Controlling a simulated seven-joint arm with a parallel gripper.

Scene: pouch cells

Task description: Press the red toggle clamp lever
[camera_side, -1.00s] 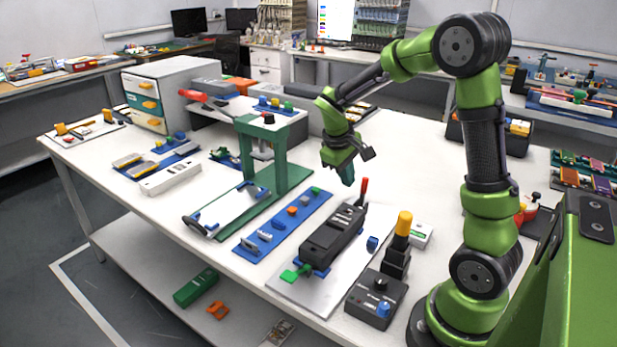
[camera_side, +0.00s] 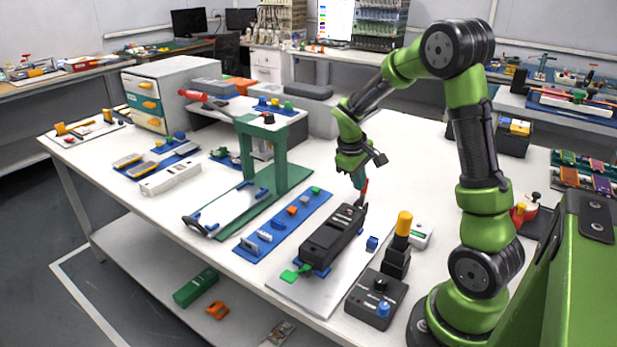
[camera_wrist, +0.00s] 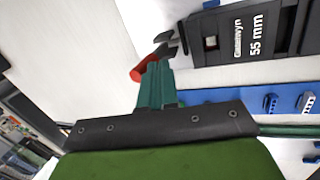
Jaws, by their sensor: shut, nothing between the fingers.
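The red toggle clamp lever (camera_side: 364,187) stands at the back end of a long black fixture (camera_side: 330,238) on a grey plate. My gripper (camera_side: 357,187) is shut and empty, pointing down right beside the lever and partly covering it. In the wrist view, the lever (camera_wrist: 149,70) lies close against the green fingertips (camera_wrist: 158,75), and a dark clamp part reaches from it toward the fixture (camera_wrist: 245,38), marked "55 mm". Whether the fingertips touch the lever I cannot tell.
A green tab (camera_side: 293,273) sticks out at the fixture's front end. A control box (camera_side: 377,298) and a yellow-topped black post (camera_side: 398,250) stand to the right. A blue strip (camera_side: 272,232) with small parts lies to the left. The table behind my gripper is clear.

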